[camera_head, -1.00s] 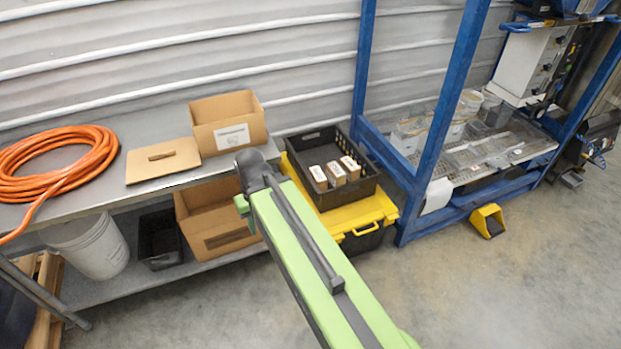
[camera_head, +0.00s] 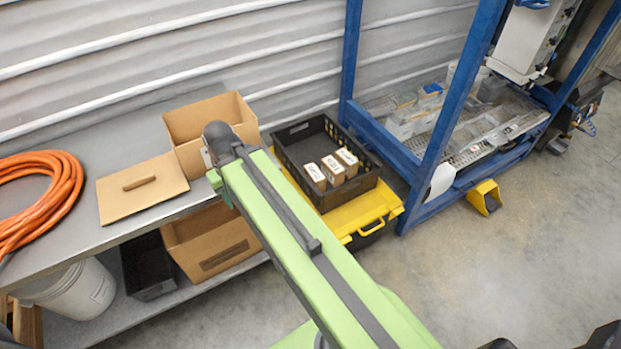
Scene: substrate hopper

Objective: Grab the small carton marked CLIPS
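Three small brown cartons with white, reddish-marked tops stand side by side in a black crate (camera_head: 292,132): a left one (camera_head: 315,178), a middle one (camera_head: 333,172) and a right one (camera_head: 347,163). The lettering is too small to read, so I cannot tell which is marked CLIPS. My green arm reaches up from the lower right to a dark joint left of the crate. I cannot make out my gripper's fingers, and nothing of mine touches the cartons.
The crate sits on a yellow-lidded box (camera_head: 362,212). Left is a bench with an open cardboard box (camera_head: 215,115), a flat cardboard piece (camera_head: 140,188) and an orange hose (camera_head: 45,205). A blue frame (camera_head: 455,110) stands right. The floor in front is clear.

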